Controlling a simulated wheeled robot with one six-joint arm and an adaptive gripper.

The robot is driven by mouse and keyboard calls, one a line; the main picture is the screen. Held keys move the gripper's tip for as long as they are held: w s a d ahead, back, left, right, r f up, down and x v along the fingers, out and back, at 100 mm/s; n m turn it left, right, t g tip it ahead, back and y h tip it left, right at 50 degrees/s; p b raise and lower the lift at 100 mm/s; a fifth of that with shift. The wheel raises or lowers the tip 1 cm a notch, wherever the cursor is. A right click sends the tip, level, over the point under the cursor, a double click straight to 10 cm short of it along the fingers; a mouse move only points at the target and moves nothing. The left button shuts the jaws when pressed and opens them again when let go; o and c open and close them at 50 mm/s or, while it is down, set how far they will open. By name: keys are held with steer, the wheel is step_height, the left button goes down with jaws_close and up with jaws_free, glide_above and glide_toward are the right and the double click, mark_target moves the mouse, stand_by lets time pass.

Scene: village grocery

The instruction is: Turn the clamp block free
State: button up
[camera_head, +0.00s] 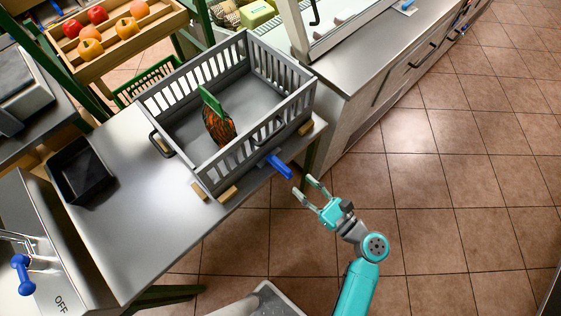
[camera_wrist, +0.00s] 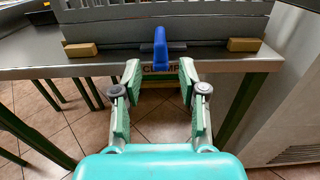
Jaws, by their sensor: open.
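A blue clamp block (camera_head: 278,166) sits at the front edge of the steel table, against the grey slatted crate (camera_head: 205,172). In the wrist view the clamp block (camera_wrist: 160,48) stands upright-looking near the middle, above a partly hidden label on the table edge. My gripper (camera_head: 308,187) is open and empty, just off the table edge, with its fingers pointing toward the block. In the wrist view the fingertips of my gripper (camera_wrist: 159,76) lie either side of the block's lower end in the picture; I cannot tell whether they touch it.
Wooden blocks (camera_head: 228,193) sit along the crate's foot, one on each side of the clamp (camera_wrist: 82,49). A pineapple (camera_head: 219,126) lies in the crate. A black tray (camera_head: 101,176) is on the table's left. A panel marked OFF has a blue lever (camera_head: 22,275). Tiled floor is clear at right.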

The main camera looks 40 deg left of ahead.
mark_target(272, 156)
steer(key=a, duration=1)
steer(key=shift+w+a, duration=0.25)
steer(key=shift+w, duration=0.15)
jaws_close()
